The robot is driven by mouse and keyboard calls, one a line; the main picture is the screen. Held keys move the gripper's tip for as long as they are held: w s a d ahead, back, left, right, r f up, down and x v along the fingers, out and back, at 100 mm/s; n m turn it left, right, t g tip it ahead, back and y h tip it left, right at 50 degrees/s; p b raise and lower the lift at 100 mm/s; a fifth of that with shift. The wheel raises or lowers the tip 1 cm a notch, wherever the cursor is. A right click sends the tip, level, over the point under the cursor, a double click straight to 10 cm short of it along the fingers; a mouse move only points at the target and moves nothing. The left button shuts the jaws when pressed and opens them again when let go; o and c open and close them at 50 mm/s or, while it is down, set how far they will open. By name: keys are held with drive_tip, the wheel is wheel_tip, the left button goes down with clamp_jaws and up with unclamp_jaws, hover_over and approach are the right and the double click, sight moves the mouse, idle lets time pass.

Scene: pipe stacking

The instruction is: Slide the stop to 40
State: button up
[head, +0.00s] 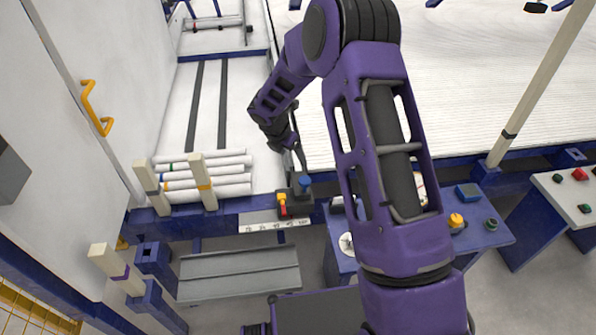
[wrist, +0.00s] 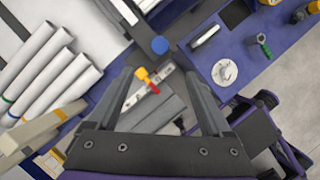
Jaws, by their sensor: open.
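The stop (head: 297,200) is a dark block with a blue knob (head: 305,181) on top and a yellow and red piece (head: 282,203) on its left side. It sits on the blue rail at the right part of a white marked scale (head: 262,227); the numbers are too small to read. My gripper (head: 298,165) is just above and behind the stop in the head view. In the wrist view my gripper (wrist: 160,74) is open and empty, with the yellow and red piece (wrist: 147,79) showing between its fingers and the blue knob (wrist: 160,45) beyond them.
Several white pipes (head: 205,178) lie left of the stop, behind cream posts (head: 203,182). A grey tray (head: 240,273) hangs in front of the rail. A blue control table (head: 490,236) with knobs stands to the right.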

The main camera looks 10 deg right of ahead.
sight(304, 180)
drive_tip(key=b+x, duration=0.2)
drive_tip(key=x, duration=1.5)
drive_tip(key=shift+f, duration=0.2)
drive_tip(key=shift+s, duration=0.1)
clamp_jaws()
